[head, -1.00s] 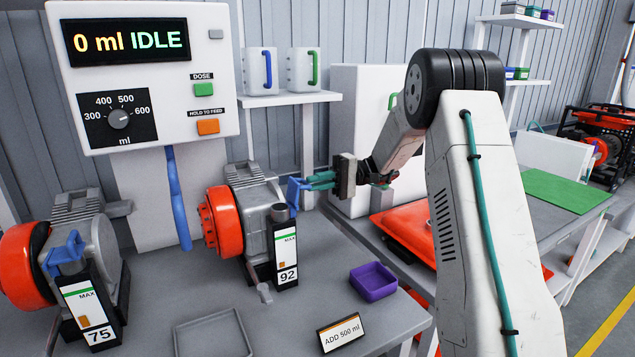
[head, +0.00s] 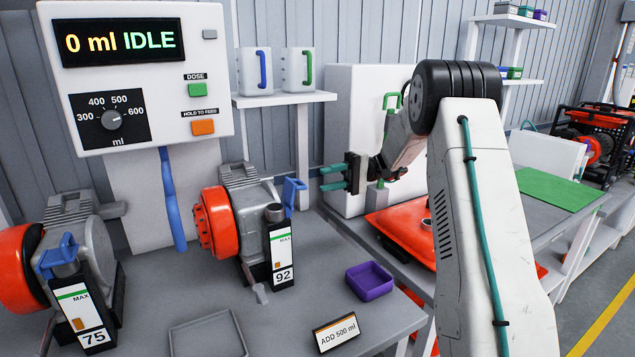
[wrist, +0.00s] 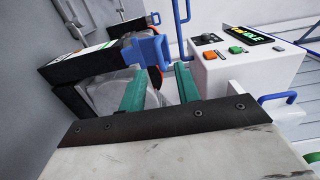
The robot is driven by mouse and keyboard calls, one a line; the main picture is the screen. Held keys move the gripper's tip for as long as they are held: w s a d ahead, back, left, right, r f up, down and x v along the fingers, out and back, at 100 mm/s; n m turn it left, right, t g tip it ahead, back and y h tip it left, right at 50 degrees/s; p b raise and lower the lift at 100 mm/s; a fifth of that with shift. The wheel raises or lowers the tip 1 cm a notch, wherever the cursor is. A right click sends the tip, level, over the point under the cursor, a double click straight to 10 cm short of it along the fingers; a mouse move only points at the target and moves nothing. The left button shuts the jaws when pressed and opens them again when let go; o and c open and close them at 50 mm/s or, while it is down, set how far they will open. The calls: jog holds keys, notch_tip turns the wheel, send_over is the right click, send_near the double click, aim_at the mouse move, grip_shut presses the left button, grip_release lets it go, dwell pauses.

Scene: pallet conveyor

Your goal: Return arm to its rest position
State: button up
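My gripper (head: 333,178) has two teal fingers, set apart with nothing between them. In the head view it is in the air to the right of the blue cap (head: 293,192) on the unit marked 92 (head: 282,250), clear of it. That blue cap stands tilted up beside the unit's open round neck. In the wrist view the open fingers (wrist: 160,85) point toward the pumps and the dosing panel. My arm is stretched out from the right, bent at its black joint.
A dosing panel (head: 140,75) reads "0 ml IDLE". A second unit marked 75 (head: 85,310) stands at left. A purple tray (head: 370,281), a grey tray (head: 208,338) and an "ADD 500 ml" sign (head: 337,332) are on the bench. An orange tank (head: 400,232) lies beneath my arm.

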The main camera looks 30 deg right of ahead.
jog(key=shift+d, duration=1.2)
jog(key=s+a+f+m+g+h, duration=0.2)
jog(key=s+a+f+m+h, duration=0.3)
jog(key=s, duration=0.3)
jog(key=s+a+r+n+t+h, duration=0.1)
jog(key=s+a+r+h, duration=0.1)
jog(key=s, duration=0.8)
jog(key=s+a+r+n+t+h, duration=0.1)
jog(key=s+a+h, duration=0.4)
jog(key=s, duration=0.5)
jog(key=s+a+r+n+t+h, duration=0.1)
jog(key=s+a+r+n+h, duration=0.1)
jog(key=s+h, duration=0.4)
jog(key=s+a+n, duration=0.1)
jog(key=s+a, duration=0.1)
jog(key=s, duration=0.2)
jog(key=shift+a+r, duration=0.15)
jog(key=shift+r, duration=0.25)
